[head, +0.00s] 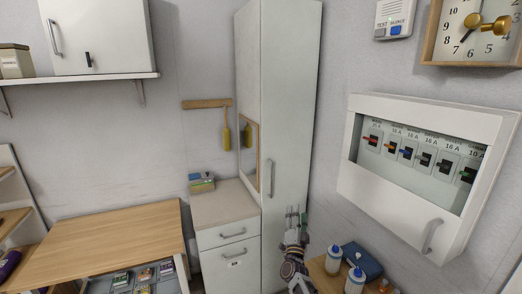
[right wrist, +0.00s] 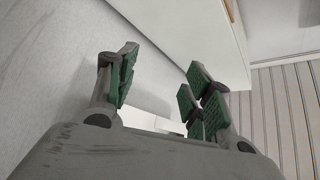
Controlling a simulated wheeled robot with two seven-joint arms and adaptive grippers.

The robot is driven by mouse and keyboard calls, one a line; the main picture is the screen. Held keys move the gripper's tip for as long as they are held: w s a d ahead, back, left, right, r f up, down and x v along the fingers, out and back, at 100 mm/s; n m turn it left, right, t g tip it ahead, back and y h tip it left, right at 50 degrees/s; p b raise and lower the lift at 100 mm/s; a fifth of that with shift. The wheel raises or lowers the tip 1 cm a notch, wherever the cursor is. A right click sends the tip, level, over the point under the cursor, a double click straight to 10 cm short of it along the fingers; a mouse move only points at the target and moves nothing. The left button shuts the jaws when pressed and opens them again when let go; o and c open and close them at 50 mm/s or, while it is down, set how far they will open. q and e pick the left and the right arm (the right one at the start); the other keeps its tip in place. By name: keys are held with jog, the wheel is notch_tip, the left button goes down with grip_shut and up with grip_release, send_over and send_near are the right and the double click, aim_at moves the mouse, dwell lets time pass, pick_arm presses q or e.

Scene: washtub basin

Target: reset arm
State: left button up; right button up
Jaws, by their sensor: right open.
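My right gripper (head: 296,216) shows at the lower middle of the head view, pointing up in front of the tall white cabinet (head: 284,110). In the right wrist view its green-padded fingers (right wrist: 162,88) stand wide apart with nothing between them. A pale wall and a white panel edge show beyond the fingers. My left gripper is not seen.
A white breaker box (head: 429,113) with coloured switches juts from the wall at the right. A wooden table (head: 100,240) with an open drawer stands at the left.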

jog(key=s+f+n+g+y, duration=0.25)
jog(key=s+f+n, duration=0.2)
jog(key=f, duration=0.95)
jog(key=s+f+n+g+y, duration=0.25)
jog(key=s+f, duration=0.35)
jog(key=f, duration=0.8)
jog(key=s+d+f+n+g, duration=0.1)
jog(key=s+f+n+g, duration=0.4)
jog(key=s+f, duration=1.25)
jog(key=s+d+f+n+g, duration=0.1)
jog(key=s+d+f+g, duration=0.15)
jog(key=s+f, duration=0.65)
jog(key=s+d+f+n+g, duration=0.15)
jog(key=s+f+g, duration=0.25)
jog(key=s+f, duration=0.55)
jog(key=s+d+f+n+g, duration=0.1)
jog(key=s+d+g, duration=0.1)
jog(key=s, duration=1.1)
jog(key=s+d+f+g+h+b, duration=0.1)
jog(key=s+d, duration=0.3)
jog(key=s, duration=0.9)
jog(key=shift+d+f+n+g+h, duration=0.3)
jog(key=shift+d+f+n+g, duration=0.1)
jog(key=shift+f+g, duration=0.3)
jog(key=shift+s+d, duration=0.1)
jog(key=shift+s, duration=0.1)
